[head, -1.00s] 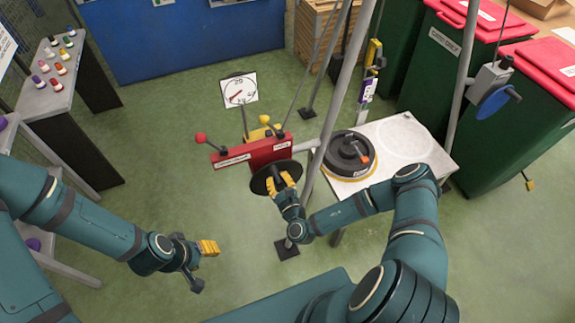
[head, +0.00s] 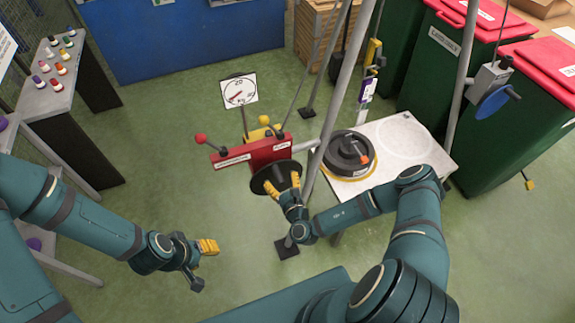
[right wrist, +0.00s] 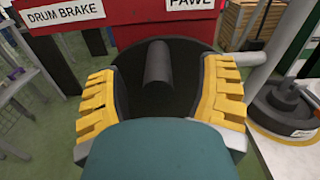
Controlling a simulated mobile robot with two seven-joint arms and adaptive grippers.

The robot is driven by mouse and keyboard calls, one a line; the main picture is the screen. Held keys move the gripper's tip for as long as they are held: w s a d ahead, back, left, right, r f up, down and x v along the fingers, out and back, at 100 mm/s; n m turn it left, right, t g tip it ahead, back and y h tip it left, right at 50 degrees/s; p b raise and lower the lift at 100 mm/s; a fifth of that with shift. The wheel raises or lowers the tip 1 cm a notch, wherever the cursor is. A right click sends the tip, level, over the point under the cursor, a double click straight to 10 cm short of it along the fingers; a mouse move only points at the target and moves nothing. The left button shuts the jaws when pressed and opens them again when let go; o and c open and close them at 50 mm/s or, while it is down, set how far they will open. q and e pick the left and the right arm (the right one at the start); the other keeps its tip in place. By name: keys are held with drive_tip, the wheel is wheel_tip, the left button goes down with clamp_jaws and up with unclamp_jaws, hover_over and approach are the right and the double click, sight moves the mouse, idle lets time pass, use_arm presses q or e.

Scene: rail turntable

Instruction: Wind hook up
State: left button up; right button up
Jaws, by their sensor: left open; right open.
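A red winch box (head: 255,151) stands on a frame, with labels reading DRUM BRAKE and PAWL in the right wrist view (right wrist: 188,12) and red-knobbed levers. Its dark round crank disc (head: 262,180) faces me. A dark cylindrical handle (right wrist: 158,62) sticks out from the disc. My right gripper (head: 283,186) is open, its yellow fingers on either side of the handle with gaps; I cannot tell any contact. My left gripper (head: 205,258) is open and empty above the floor at left. A yellow block with a white and purple tag (head: 371,75) hangs by the grey post; I cannot make out a hook shape.
A pale table (head: 400,140) with a black round weight (head: 346,153) stands right of the winch. A grey post (head: 340,95) rises between them. A dial gauge (head: 239,91) stands behind the winch. Green bins (head: 447,100) are at right. Floor in the left middle is clear.

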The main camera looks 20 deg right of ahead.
drive_tip(key=s+p, duration=0.3)
drive_tip(key=s, duration=0.4)
drive_tip(key=shift+s, duration=0.2)
drive_tip(key=shift+a, duration=0.1)
idle(0.6)
